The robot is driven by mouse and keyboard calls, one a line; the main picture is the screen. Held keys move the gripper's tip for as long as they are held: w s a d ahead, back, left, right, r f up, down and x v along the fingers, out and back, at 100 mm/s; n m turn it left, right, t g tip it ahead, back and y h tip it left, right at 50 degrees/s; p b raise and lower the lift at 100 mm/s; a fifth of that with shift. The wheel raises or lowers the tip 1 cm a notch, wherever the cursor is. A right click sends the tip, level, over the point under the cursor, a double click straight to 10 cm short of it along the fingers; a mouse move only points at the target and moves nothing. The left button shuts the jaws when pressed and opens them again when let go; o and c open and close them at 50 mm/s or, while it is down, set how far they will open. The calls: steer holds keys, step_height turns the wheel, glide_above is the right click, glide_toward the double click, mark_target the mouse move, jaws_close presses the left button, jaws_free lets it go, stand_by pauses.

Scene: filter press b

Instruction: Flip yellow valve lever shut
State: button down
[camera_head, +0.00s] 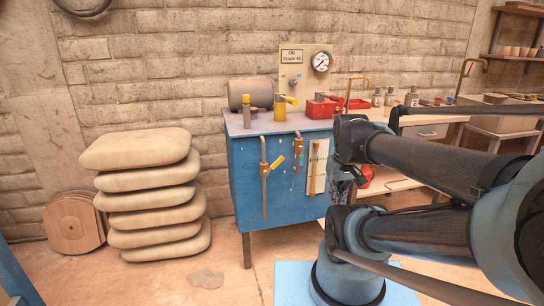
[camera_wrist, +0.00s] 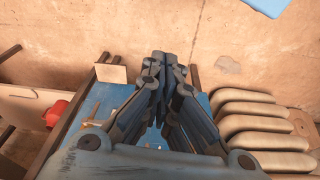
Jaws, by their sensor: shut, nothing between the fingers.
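A yellow valve lever (camera_head: 277,161) slants off a pipe valve on the front of the blue cabinet (camera_head: 243,180), left of centre in the head view. A second pipe (camera_head: 297,162) with a yellowish valve body is to its right. In the wrist view my gripper (camera_wrist: 166,62) is shut and empty, its fingers together in front of the blue cabinet (camera_wrist: 111,103). The lever is not clearly visible there; the fingers cover part of the cabinet. In the head view my arm comes in from the right, and I cannot make out the fingertips clearly.
A motor (camera_head: 252,93), a yellow-handled fitting (camera_head: 280,107) and a red box (camera_head: 320,107) stand on the cabinet top. A gauge (camera_head: 322,61) is on the panel behind. Stacked sacks (camera_head: 150,190) stand left of the cabinet. Floor in front of it shows clear.

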steer(key=w+a+r+n+g, duration=0.1)
steer(key=w+a+r+n, duration=0.4)
steer(key=w, duration=0.3)
steer(key=w+a+r+n, duration=0.4)
steer(key=w+r+n, duration=0.1)
steer(key=w+r, duration=0.25)
steer(key=n+g, duration=0.1)
steer(key=n, duration=0.9)
glide_above(272, 165)
steer(key=shift+y, duration=0.3)
steer(key=f, duration=1.1)
steer(key=shift+a, duration=0.4)
steer(key=shift+w+d+f, duration=0.15)
steer(key=shift+d+f, duration=0.2)
steer(key=shift+f, duration=0.15)
